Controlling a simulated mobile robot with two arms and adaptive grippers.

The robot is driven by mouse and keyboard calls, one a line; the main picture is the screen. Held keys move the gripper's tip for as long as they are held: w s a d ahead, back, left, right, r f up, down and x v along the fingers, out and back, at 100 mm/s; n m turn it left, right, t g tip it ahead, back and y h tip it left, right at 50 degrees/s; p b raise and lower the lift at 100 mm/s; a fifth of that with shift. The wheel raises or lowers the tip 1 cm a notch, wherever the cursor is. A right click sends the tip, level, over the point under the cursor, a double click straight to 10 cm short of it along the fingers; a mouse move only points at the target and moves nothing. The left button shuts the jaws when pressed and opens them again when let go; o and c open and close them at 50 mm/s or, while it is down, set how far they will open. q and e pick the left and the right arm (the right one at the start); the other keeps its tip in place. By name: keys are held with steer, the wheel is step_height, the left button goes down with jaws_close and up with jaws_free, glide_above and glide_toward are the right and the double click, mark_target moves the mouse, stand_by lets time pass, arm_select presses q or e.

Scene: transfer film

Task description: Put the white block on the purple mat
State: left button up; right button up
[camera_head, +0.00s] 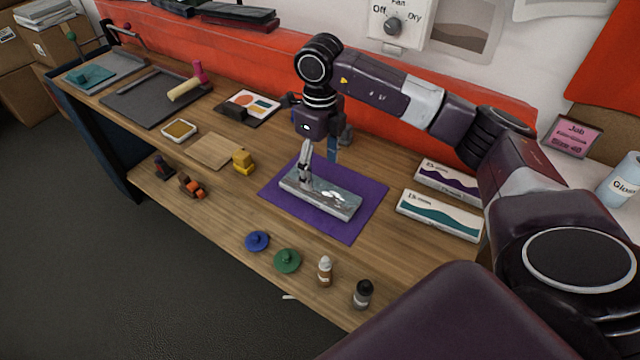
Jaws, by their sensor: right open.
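The white block (330,198), a long flat slab with a greyish, glossy top and pale patches, lies on the purple mat (349,230) near its middle. It is set at a slant, and mat shows around much of it. My right gripper (306,180) points down at the left part of the block, with its fingers open. I cannot tell whether a finger touches the block. The fingers hide a small part of its top. My left gripper is not in view.
Two boxes (440,215) lie right of the mat. A yellow block (243,161) and wooden board (209,151) are left. Blue (257,241) and green (287,261) knobbed discs and two small bottles (325,271) stand along the front edge. A red panel runs behind.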

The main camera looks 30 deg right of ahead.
step_height(320, 180, up, 6)
steer(key=shift+f+b, duration=0.2)
steer(key=shift+b, duration=0.25)
